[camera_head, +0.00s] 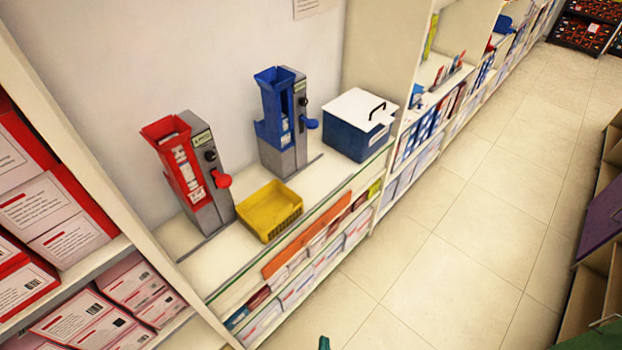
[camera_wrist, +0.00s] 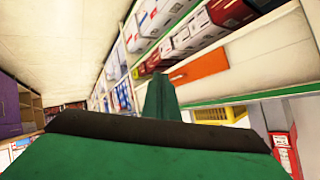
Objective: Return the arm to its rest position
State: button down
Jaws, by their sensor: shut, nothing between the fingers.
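My gripper (camera_wrist: 163,95) shows green in the wrist view, with its fingers together and nothing between them. A small green tip of my gripper (camera_head: 324,343) shows at the bottom edge of the head view, over the floor in front of the counter and clear of it. No object is held.
A counter (camera_head: 330,178) carries a red dispenser (camera_head: 188,172), a blue dispenser (camera_head: 283,121), a yellow basket (camera_head: 269,211) and a blue box with white lid (camera_head: 360,125). Shelves (camera_head: 125,245) of boxes stand left. The tiled aisle (camera_head: 455,240) is free; a shelf unit (camera_head: 590,270) borders it right.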

jog(key=s+a+r+n+t, duration=0.3)
jog(key=s+r+n, duration=0.2)
jog(key=s+r, duration=0.6)
notch_tip(320, 180, up, 4)
jog(key=shift+a+f+t, duration=0.2)
jog(key=shift+t, duration=0.2)
dwell(0.8)
